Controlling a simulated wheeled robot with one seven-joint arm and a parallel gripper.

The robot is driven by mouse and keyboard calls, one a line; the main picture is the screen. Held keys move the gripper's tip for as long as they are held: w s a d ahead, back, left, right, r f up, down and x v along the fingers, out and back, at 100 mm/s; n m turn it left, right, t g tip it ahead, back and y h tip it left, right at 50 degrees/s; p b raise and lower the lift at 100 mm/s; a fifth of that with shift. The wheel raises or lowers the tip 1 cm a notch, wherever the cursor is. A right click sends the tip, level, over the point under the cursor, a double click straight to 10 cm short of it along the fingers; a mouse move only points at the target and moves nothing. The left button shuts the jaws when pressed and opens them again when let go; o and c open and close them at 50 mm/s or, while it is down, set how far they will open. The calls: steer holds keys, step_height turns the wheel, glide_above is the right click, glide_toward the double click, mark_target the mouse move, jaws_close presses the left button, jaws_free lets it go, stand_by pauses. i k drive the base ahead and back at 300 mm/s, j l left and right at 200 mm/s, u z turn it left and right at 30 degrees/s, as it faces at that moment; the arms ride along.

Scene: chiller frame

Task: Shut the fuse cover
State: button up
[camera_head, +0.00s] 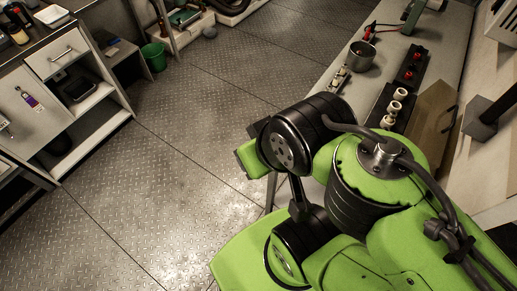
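A flat brown panel with a handle (432,120), which looks like the fuse cover, stands open at the right on the grey bench. It is beside a black base that carries several white round fuses (399,94). The fuses are uncovered. My green and black arm fills the lower right and hides the lower part of the panel and base. My gripper cannot be made out in this view, so its distance from the cover does not show.
A metal cup (361,56), a black block with red knobs (409,76) and small pale parts (338,82) sit on the bench (440,57). A shelf unit (83,105) and green bin (154,57) stand at left. The metal floor between is clear.

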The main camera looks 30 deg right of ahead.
mark_target(432, 147)
steer(key=z, duration=0.45)
steer(key=l+z, duration=0.1)
steer(key=z, duration=1.7)
steer(key=i+z, duration=0.1)
steer(key=z, duration=0.35)
